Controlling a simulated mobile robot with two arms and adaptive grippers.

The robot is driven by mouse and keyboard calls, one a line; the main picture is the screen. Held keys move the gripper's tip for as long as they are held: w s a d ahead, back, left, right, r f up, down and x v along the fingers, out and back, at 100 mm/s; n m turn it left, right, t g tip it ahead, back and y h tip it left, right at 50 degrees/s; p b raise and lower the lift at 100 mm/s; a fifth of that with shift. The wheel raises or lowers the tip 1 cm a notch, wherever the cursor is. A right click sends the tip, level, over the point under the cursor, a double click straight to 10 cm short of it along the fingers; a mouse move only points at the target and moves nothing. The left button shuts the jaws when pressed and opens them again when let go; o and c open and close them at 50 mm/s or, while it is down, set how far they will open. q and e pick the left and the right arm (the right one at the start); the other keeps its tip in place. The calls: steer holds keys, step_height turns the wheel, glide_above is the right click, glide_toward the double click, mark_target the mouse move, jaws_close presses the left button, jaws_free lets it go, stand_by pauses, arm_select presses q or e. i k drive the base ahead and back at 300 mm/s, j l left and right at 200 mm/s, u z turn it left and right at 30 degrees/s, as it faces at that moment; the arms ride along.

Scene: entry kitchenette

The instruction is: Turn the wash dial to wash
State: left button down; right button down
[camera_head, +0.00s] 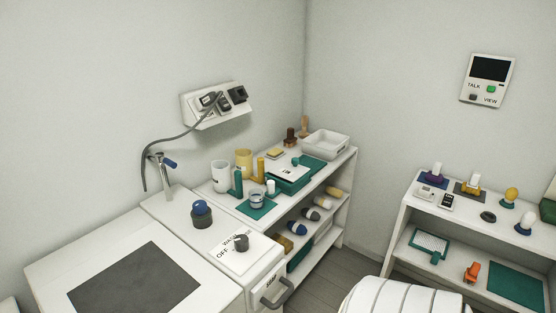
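The wash dial (241,243) is a short dark grey round knob on a white label plate (228,257) on top of the white counter. The plate reads OFF to the left of the knob and WA... behind it, with the rest of that word hidden by the knob. I cannot make out a pointer mark, so the dial's setting is unclear. Neither of my grippers is in view, and nothing touches the dial.
A blue-topped knob (201,208) stands behind the dial. A tap (165,178) and dark panel (135,281) lie to the left. A drawer handle (276,294) sticks out in front. A crowded shelf (341,166) stands right, another (411,196) far right.

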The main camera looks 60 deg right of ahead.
mark_target(241, 242)
steer(key=z, duration=1.5)
